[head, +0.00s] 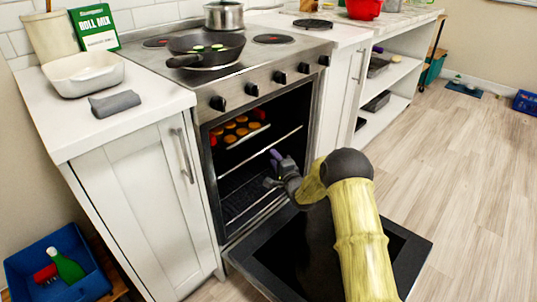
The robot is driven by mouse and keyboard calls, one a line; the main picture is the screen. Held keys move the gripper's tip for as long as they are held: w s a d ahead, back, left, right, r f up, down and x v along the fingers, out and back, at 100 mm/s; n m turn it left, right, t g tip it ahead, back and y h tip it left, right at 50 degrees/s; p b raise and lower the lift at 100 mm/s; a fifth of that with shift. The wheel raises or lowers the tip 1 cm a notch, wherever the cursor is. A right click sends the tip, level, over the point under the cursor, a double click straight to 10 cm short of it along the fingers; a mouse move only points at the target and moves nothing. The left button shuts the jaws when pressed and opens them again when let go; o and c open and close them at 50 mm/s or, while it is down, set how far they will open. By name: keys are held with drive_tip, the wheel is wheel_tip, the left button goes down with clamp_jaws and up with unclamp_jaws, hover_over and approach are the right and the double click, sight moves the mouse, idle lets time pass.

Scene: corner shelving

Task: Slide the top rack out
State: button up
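The oven (262,85) stands open, with its door (300,245) folded down in front. Inside, the thin front bar of the top rack (245,162) runs across the opening, below a tray (248,136) of round brown cookies. The rack looks to be inside the oven. A lower rack (240,205) shows beneath it. My gripper (272,169) is at the oven opening, just below the top rack's bar near its middle. Its fingers look apart, one with a purple tip, and nothing shows between them. I cannot tell whether the purple tip touches the bar.
A frying pan (205,50) and a pot (224,14) stand on the cooktop. A white dish (83,74) and a grey cloth (115,103) lie on the left counter. A blue bin (55,267) stands at lower left. The wood floor (460,180) at right is clear.

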drive_tip(key=b+x, duration=0.1)
drive_tip(key=x, duration=0.5)
drive_tip(key=shift+b, duration=0.4)
clamp_jaws()
